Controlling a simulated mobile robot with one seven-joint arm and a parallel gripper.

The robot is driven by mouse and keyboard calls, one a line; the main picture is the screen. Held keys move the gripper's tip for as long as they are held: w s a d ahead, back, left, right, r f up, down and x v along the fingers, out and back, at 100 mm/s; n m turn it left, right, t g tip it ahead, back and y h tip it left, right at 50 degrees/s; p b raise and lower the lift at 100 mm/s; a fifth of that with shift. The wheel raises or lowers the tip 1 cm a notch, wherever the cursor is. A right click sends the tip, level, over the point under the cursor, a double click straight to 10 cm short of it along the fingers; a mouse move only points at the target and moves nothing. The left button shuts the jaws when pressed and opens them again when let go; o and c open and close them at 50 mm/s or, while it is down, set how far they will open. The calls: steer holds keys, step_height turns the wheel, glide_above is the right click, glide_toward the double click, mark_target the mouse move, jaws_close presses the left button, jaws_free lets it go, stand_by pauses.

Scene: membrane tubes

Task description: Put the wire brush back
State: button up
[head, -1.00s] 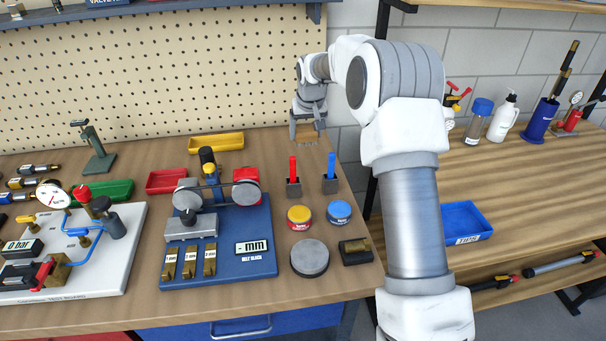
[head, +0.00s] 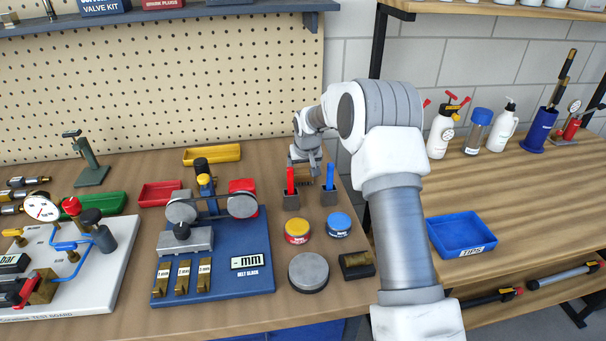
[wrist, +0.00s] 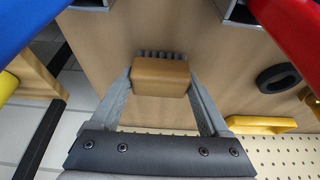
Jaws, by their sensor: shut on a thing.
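The wire brush is a small wooden block (wrist: 160,77) with a row of grey bristles along its far edge in the wrist view. My gripper (wrist: 161,84) is shut on the block, one finger on each side. In the head view my gripper (head: 306,165) is at the back right of the workbench, just behind a red-handled tool (head: 291,181) and a blue-handled tool (head: 329,178) in dark holders. The brush shows partly between these handles. Whether it touches the bench top is hard to tell.
A yellow tray (head: 212,155) lies left of my gripper, with a pegboard (head: 150,90) behind. Red and blue tins (head: 297,231) (head: 339,223), a grey disc (head: 308,272) and a dark block (head: 356,265) stand in front. The bench's right edge is close.

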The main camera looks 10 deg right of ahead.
steer(key=shift+f, duration=0.1)
steer(key=shift+f, duration=0.15)
steer(key=o, duration=1.3)
